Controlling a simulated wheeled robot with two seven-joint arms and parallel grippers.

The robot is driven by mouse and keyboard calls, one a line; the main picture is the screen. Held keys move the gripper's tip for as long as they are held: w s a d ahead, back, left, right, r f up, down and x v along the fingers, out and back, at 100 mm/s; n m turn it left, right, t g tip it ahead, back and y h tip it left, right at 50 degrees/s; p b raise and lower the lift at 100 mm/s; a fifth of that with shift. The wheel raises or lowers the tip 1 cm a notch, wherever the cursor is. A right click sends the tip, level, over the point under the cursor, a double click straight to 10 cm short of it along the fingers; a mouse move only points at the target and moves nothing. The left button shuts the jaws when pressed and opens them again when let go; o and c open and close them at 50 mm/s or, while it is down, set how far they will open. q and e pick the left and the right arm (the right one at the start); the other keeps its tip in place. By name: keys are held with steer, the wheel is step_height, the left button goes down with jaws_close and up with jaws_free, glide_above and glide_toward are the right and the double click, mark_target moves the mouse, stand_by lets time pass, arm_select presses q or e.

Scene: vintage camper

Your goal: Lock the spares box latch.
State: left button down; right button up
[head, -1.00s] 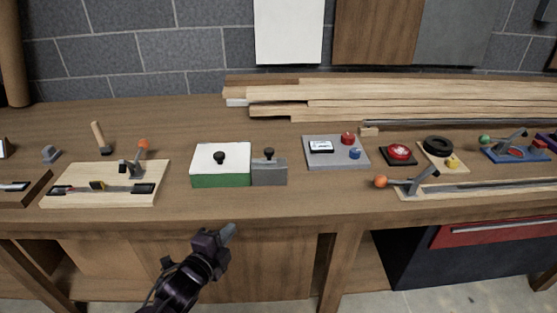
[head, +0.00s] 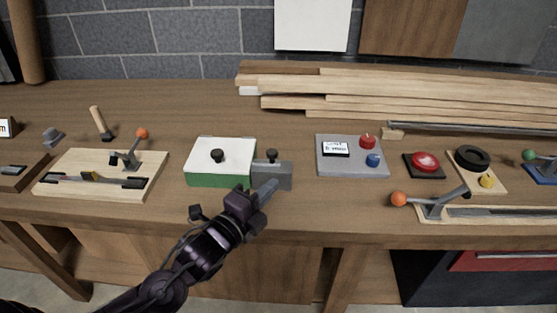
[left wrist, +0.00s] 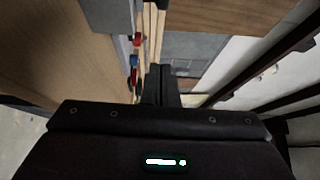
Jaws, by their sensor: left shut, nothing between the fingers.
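A green box (head: 213,180) with a white lid and a black knob on top stands near the front of the bench. A grey block (head: 284,180) with its own black knob (head: 271,155) sits against its right side; which part is the latch I cannot tell for sure. My left gripper (head: 271,188) is shut and empty, its fingertips in front of the grey block and overlapping its face in the head view. Whether they touch it I cannot tell. The shut fingers also show in the left wrist view (left wrist: 160,85). My right gripper is not in view.
A wooden board with an orange-knobbed lever (head: 141,134) lies to the left. A grey panel (head: 348,169) with red and blue knobs, a red button (head: 425,161) and another orange-knobbed lever (head: 399,199) lie to the right. Planks (head: 400,92) are stacked behind.

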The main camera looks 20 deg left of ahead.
arm_select(q)
steer(key=p+x, duration=0.3)
steer(key=x, duration=0.8)
steer(key=a, duration=0.2)
steer(key=s+a+p, duration=0.1)
steer(key=a, duration=0.1)
steer(key=shift+a+f, duration=0.1)
steer(key=shift+f, duration=0.05)
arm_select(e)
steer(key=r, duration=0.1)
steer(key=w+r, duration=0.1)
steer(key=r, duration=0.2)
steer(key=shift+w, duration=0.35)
